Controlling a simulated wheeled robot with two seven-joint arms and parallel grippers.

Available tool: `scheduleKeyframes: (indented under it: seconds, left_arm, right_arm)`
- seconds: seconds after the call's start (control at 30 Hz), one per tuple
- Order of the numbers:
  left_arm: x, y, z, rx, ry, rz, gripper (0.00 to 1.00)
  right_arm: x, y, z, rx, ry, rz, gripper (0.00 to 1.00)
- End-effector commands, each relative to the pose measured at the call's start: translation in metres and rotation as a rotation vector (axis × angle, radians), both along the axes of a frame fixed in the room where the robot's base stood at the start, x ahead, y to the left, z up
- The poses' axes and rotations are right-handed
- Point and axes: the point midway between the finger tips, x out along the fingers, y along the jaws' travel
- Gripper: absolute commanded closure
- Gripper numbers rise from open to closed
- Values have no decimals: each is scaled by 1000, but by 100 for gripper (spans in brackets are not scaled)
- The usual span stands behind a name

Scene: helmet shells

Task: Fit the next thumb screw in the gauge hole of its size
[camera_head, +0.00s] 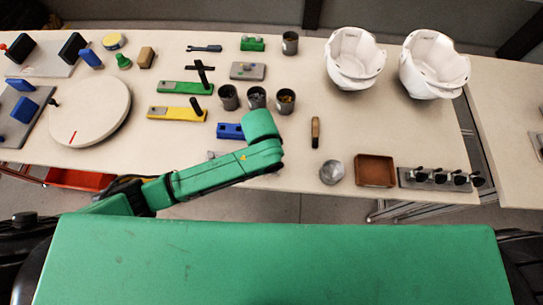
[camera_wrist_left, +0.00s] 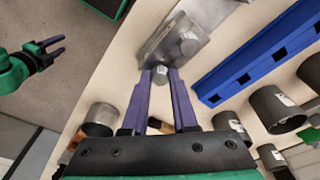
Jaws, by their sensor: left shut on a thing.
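My left gripper (camera_wrist_left: 162,76) is shut on a small grey metal screw (camera_wrist_left: 160,75), its head between the purple fingertips. Just beyond the tips is a grey metal block (camera_wrist_left: 185,48), probably the gauge; its holes cannot be made out. Whether the screw touches the block is unclear. In the head view my left arm covers the gripper and screw, and only a grey sliver (camera_head: 214,154) shows beside the arm. My right gripper (camera_wrist_left: 60,46) shows at the upper left of the wrist view, its purple fingers apart and empty.
A blue bar with square holes (camera_wrist_left: 255,58) lies right of the block. Dark cups (camera_head: 228,97) (camera_head: 257,97) (camera_head: 286,101) stand behind my arm. A brown tray (camera_head: 375,170) and round metal dish (camera_head: 332,172) lie to the right. The table between cups and white helmet shells (camera_head: 355,58) is mostly clear.

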Motion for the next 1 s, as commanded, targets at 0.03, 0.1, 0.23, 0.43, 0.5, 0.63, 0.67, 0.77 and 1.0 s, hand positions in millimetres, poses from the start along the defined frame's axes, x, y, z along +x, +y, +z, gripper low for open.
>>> scheduleKeyframes:
  seconds: [0.03, 0.1, 0.23, 0.43, 0.5, 0.63, 0.67, 0.77, 1.0]
  left_arm:
    - [0, 0, -1, 0, 0, 0, 100]
    - [0, 0, -2, 0, 0, 0, 100]
    - [0, 0, -4, 0, 0, 0, 100]
    - [0, 0, -4, 0, 0, 0, 100]
    - [0, 0, -4, 0, 0, 0, 100]
    - [0, 0, -4, 0, 0, 0, 38]
    - [0, 0, -4, 0, 0, 0, 38]
    - [0, 0, -4, 0, 0, 0, 38]
    - [0, 1, 1, 0, 0, 0, 38]
  right_arm:
    - [0, 0, 0, 0, 0, 0, 50]
    - [0, 0, -1, 0, 0, 0, 50]
    - [0, 0, -1, 0, 0, 0, 50]
    - [0, 0, -1, 0, 0, 0, 50]
    - [0, 0, -1, 0, 0, 0, 50]
    - [0, 0, -1, 0, 0, 0, 50]
    - [0, 0, -1, 0, 0, 0, 50]
    - [0, 0, -1, 0, 0, 0, 50]
    - [0, 0, -1, 0, 0, 0, 50]
